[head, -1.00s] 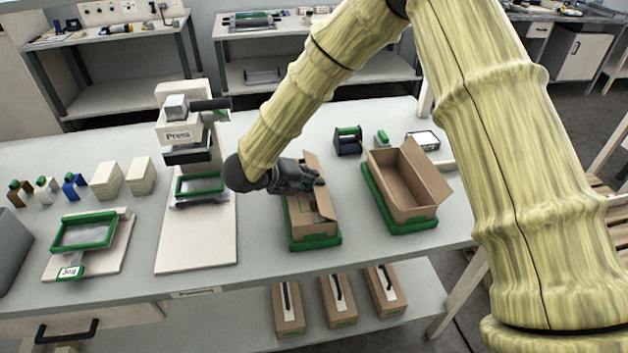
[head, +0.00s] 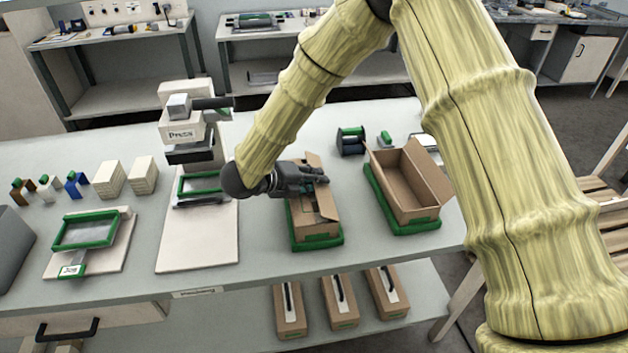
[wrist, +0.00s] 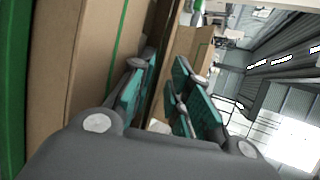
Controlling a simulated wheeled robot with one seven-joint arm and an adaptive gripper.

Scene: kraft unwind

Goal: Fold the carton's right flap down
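The carton (head: 313,229) is an open brown box in a green-rimmed tray (head: 318,243) on the bench, right of the press. A flap (head: 313,160) stands up at its far end, and a panel along its right side (head: 327,205) is partly raised. My gripper (head: 322,175) reaches over the carton from the left, with its fingers at the upper right side. In the wrist view its teal-padded fingers (wrist: 165,85) are apart, with brown board (wrist: 187,55) showing in and beyond the gap. I cannot tell whether they touch it. My gripper hides part of the carton's top.
A second open carton (head: 408,190) in a green tray stands close on the right. The press (head: 188,135) stands to the left. A dark roll holder (head: 351,141) sits behind. Several boxes (head: 340,300) stand on the shelf below. The bench in front is clear.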

